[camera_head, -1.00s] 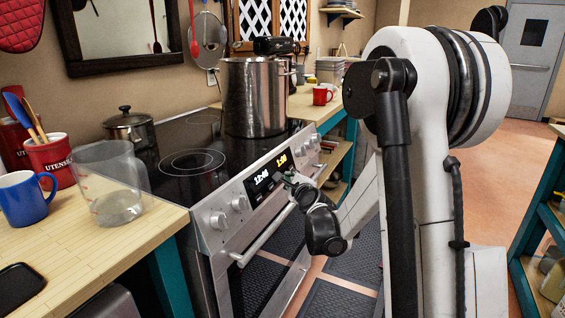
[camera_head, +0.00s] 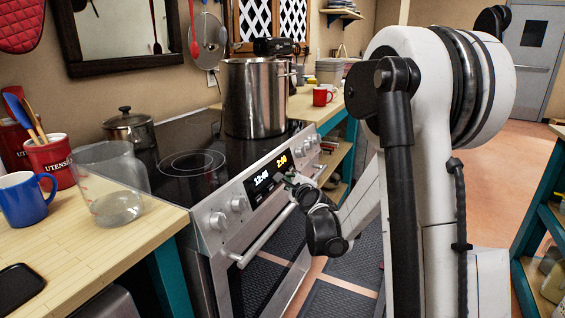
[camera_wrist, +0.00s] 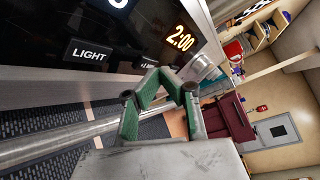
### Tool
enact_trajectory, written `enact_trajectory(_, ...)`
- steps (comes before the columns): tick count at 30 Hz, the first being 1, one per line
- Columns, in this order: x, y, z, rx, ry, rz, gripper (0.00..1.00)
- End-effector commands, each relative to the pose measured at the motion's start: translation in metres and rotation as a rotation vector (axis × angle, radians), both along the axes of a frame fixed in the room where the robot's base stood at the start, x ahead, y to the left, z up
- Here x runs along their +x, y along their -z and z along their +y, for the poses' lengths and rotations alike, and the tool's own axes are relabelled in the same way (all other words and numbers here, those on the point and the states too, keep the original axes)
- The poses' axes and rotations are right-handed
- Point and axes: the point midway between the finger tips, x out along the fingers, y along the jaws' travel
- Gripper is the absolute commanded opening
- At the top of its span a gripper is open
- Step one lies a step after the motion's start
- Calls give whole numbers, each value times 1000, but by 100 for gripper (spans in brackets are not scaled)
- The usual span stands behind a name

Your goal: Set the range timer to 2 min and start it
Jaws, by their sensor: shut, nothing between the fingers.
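The range's control panel (camera_head: 266,180) faces my gripper on the front of the range. Its timer display (camera_wrist: 182,38) reads 2:00 in orange in the wrist view. A white clock display (camera_head: 262,178) reads 12:00 in the head view. A LIGHT button (camera_wrist: 89,54) shows in the wrist view. Another button (camera_wrist: 148,64) to its right is partly hidden, and its label is hard to read. My gripper (camera_wrist: 163,76), with green fingers, is shut and empty. Its tips are close to the panel below the timer display; I cannot tell whether they touch it.
A large steel pot (camera_head: 254,98) stands on the cooktop. Silver knobs (camera_head: 238,204) flank the panel, and the oven handle (camera_head: 265,238) runs below it. A clear measuring jug (camera_head: 112,190) and a blue mug (camera_head: 24,200) stand on the left counter. The floor before the range is clear.

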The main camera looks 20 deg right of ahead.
Motion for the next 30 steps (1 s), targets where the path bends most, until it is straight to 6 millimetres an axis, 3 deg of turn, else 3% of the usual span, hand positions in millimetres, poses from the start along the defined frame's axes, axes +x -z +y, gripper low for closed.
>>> enact_trajectory(14,-6,-3,-5,0,1,0,0)
enact_trajectory(30,-40,-17,-32,1,3,0,0)
